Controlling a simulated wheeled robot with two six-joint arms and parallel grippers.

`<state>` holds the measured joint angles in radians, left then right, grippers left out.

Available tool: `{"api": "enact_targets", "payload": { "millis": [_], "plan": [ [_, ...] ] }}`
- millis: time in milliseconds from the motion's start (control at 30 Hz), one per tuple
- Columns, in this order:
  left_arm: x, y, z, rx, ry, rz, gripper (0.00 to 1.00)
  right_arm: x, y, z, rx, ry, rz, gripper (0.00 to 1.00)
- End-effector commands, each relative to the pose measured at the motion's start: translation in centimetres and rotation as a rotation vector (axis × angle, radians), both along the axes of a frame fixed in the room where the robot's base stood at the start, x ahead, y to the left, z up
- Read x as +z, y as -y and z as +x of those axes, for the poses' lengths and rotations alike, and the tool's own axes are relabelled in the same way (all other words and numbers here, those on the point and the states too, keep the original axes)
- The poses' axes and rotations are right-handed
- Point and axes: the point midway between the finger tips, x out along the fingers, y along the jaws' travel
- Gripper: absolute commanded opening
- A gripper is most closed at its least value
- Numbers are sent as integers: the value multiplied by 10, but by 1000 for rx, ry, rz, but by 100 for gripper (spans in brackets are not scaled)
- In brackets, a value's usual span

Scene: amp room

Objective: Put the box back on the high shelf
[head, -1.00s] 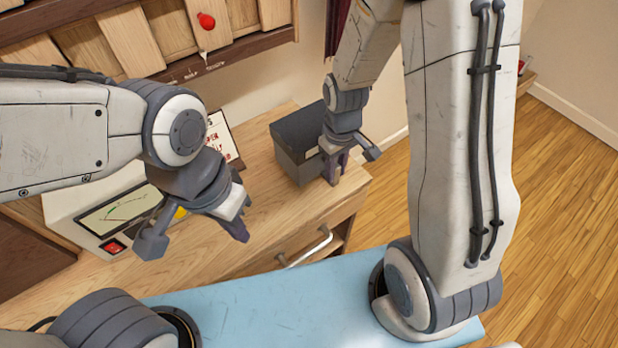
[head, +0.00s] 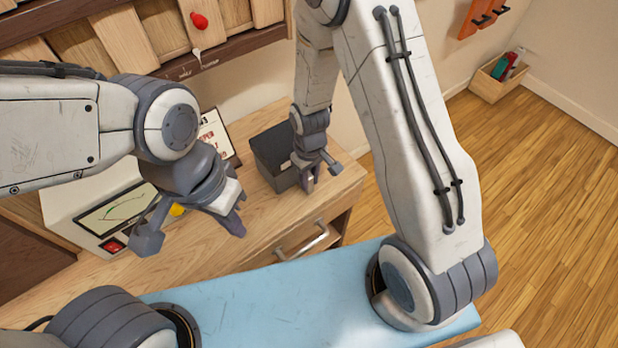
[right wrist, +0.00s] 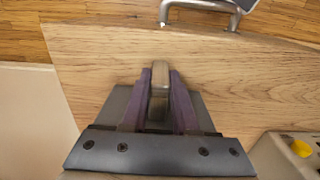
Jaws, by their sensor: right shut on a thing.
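The dark grey open-topped box (head: 271,158) is over the wooden desk's right part in the head view; I cannot tell whether it touches the desk. My right gripper (head: 310,180) is at the box's right-hand side, shut on a narrow part of it. In the right wrist view, the purple fingers (right wrist: 160,100) close on a narrow tan-grey piece, with dark grey surface behind them. My left gripper (head: 190,233) is open and empty, above the desk's front edge. A wooden shelf unit (head: 205,60) with a dark front edge is at the upper left.
A white meter device (head: 75,205) and a sign (head: 216,135) stand on the desk (head: 240,235), left of the box. A red object (head: 199,20) is on the shelf unit. A drawer handle (head: 305,245) juts from the desk front.

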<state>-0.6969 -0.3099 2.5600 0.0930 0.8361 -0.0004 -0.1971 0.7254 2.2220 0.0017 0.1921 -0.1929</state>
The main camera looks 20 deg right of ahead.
Motion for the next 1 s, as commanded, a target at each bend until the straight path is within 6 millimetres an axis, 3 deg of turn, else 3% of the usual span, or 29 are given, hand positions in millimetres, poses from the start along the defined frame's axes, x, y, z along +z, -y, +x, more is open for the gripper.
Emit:
{"api": "enact_targets", "payload": {
  "millis": [100, 133, 200, 633, 1000],
  "plan": [
    [-3, 0, 0, 0, 0, 0, 0, -3, 0, 1, 0, 2, 1, 0],
    [-2, 0, 0, 0, 0, 0, 0, -2, 0, 0, 0, 0, 0, 39],
    [-2, 0, 0, 0, 0, 0, 0, -2, 0, 0, 0, 0, 0, 57],
    [-1, 0, 0, 0, 0, 0, 0, 8, 0, 1, 0, 4, 1, 57],
    [-5, 0, 0, 0, 0, 0, 0, 81, 0, 1, 0, 7, 1, 57]
  ]
}}
